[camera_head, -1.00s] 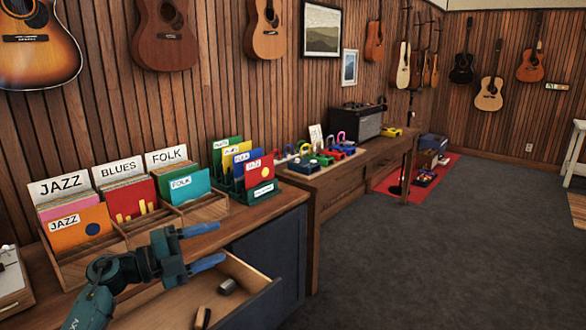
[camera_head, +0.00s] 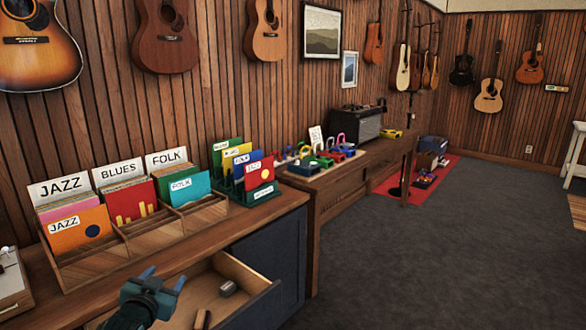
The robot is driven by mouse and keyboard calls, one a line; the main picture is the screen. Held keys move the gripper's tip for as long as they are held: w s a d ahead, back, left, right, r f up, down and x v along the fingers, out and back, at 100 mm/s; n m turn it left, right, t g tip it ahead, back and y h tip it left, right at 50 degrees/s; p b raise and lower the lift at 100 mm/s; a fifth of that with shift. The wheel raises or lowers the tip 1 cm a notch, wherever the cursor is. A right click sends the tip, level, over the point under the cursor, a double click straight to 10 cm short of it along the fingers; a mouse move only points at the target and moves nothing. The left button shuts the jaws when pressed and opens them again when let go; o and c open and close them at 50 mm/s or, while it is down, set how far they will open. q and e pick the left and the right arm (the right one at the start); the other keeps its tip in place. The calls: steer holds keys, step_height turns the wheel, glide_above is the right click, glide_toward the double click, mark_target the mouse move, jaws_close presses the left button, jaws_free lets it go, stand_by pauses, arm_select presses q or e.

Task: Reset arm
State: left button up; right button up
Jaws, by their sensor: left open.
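My left gripper (camera_head: 164,278) is at the lower left of the head view, above the open drawer (camera_head: 258,306). It is open, with its two blue fingers apart and nothing between them. The wooden record rack (camera_head: 92,266) stands on the cabinet top behind it, apart from it. My right gripper is out of view.
The open drawer holds a small grey block (camera_head: 228,289) and a brown piece (camera_head: 201,318). The rack holds sleeves labelled JAZZ, BLUES and FOLK. A green stand (camera_head: 236,187) with colourful sleeves is to its right. The carpet (camera_head: 400,270) to the right is clear.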

arm_select(q)
steer(key=s+d+f+g+h, duration=0.2)
steer(key=s+d+f, duration=0.6)
steer(key=s+f, duration=0.4)
steer(key=s+d+f+g, duration=0.1)
steer(key=s+d, duration=0.3)
steer(key=s, duration=0.6)
steer(key=s+d+f+g+h, duration=0.1)
steer(key=s+d+f+g, duration=0.1)
steer(key=s, duration=0.9)
steer(key=shift+s+d+f+h, duration=0.3)
steer(key=shift+d+f, duration=0.3)
steer(key=shift+d, duration=0.35)
